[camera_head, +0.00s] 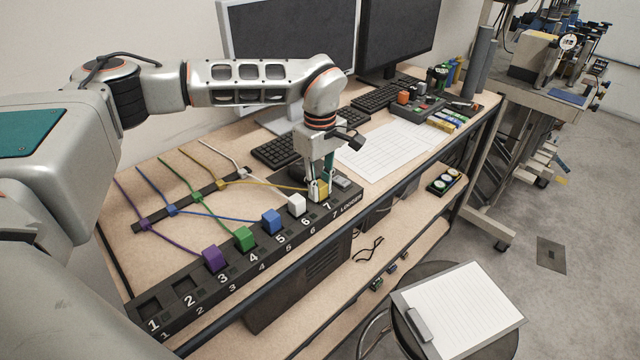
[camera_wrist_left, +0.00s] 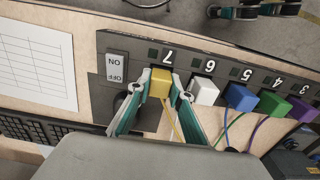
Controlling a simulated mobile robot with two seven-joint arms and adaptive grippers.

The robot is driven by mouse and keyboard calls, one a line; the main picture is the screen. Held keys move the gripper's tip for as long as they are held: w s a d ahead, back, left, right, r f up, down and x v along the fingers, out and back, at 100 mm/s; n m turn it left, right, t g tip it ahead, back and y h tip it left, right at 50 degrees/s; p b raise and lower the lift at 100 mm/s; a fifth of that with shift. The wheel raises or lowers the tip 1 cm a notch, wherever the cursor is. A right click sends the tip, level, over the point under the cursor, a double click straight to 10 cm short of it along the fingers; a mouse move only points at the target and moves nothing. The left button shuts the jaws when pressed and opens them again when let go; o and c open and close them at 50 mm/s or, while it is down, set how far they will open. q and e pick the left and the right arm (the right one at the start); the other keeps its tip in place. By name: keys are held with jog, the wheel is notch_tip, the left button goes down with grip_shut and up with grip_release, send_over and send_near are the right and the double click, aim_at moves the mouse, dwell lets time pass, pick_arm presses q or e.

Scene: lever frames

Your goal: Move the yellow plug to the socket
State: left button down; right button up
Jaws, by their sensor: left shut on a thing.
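My left gripper (camera_head: 319,188) points down at the number 7 end of the black socket strip (camera_head: 190,299). It is shut on the yellow plug (camera_head: 322,193), with one finger on each side. In the left wrist view, the yellow plug (camera_wrist_left: 160,84) sits between the fingertips beside the label 7, its yellow cable running back toward the wrist. I cannot tell whether it is fully seated in socket 7 or just above it.
White (camera_head: 297,205), blue (camera_head: 271,221), green (camera_head: 244,239) and purple (camera_head: 213,259) plugs stand in a row along the strip. Positions 1 and 2 are empty. Cables cross the desk to a dark bar (camera_head: 155,219). A keyboard (camera_head: 277,150) and monitors stand behind.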

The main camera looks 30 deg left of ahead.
pick_arm(q)
jog(key=c, duration=1.7)
grip_release()
jog(key=o, duration=0.4)
jog(key=shift+r, duration=0.1)
jog(key=shift+r, duration=3.4)
